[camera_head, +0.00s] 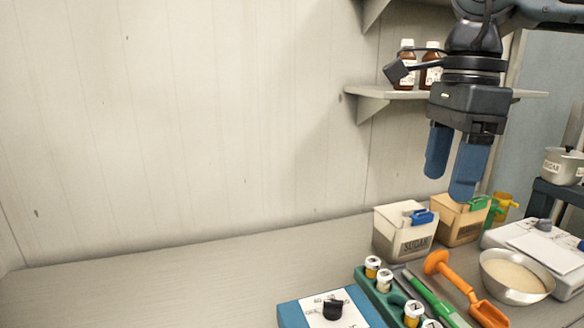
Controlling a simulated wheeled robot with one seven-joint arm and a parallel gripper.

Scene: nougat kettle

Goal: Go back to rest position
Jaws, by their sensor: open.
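My gripper (453,178) hangs from my arm at the upper right, its two blue fingers pointing down and apart. It is open and nothing is between the fingers. The nougat kettle cannot be made out for certain.
A green rack (385,303) of small jars, an orange scoop (456,280), a metal bowl (514,277) and a blue box with a dial (330,311) crowd the front right. Brown bottles (406,66) stand on the shelf (395,94). The left counter (150,290) is clear.

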